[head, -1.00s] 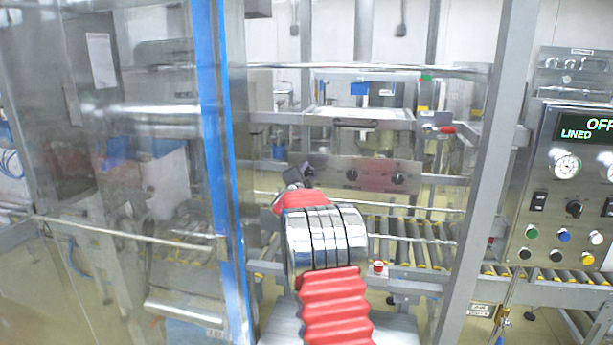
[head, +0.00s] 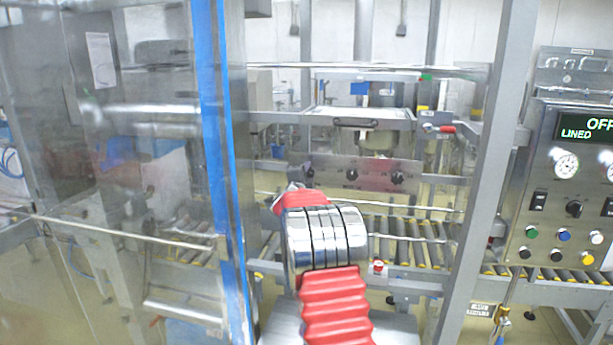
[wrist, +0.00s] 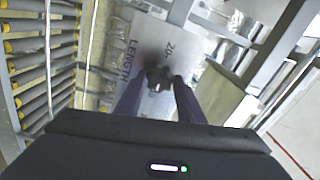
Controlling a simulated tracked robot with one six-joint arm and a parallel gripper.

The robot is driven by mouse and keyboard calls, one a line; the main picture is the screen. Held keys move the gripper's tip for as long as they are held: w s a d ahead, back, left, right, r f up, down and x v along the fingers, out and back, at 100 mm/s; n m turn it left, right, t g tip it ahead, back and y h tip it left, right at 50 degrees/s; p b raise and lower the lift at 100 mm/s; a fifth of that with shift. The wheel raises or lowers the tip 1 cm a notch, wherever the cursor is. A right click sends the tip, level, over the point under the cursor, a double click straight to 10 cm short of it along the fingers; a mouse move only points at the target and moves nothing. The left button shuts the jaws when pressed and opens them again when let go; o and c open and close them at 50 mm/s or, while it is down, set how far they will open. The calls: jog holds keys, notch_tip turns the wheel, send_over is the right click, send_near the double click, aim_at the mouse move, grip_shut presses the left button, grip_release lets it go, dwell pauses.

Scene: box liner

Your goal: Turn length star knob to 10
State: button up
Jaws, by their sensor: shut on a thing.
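The length star knob (wrist: 158,77) is a dark, lobed knob on a pale metal plate (wrist: 135,42) marked "LENGTH" and "20" in the wrist view. My gripper (wrist: 160,84) reaches in from below, with its two dark purple fingers on either side of the knob, shut on it. The fingers and a dark shadow hide part of the knob and plate, and I cannot read where the knob points. In the head view, the metal plate (head: 375,172) with dark knobs shows beyond my red-sleeved arm. My fingers cannot be made out there.
A roller conveyor (head: 408,240) runs behind and right of my arm; its rollers (wrist: 35,80) also show at left in the wrist view. A control panel (head: 570,190) reading "OFF LINED" stands at right. A clear door with a blue edge (head: 215,150) stands close at left.

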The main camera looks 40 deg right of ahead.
jog(key=o, duration=0.7)
jog(key=shift+s+d+f, duration=0.15)
jog(key=shift+s+d, duration=0.1)
jog(key=shift+d, duration=0.05)
jog(key=o, duration=0.4)
jog(key=shift+w+a, duration=0.15)
jog(key=shift+c, duration=0.2)
jog(key=shift+a, duration=0.1)
jog(key=v, duration=1.3)
jog(key=shift+s+a, duration=0.2)
jog(key=shift+a, duration=0.05)
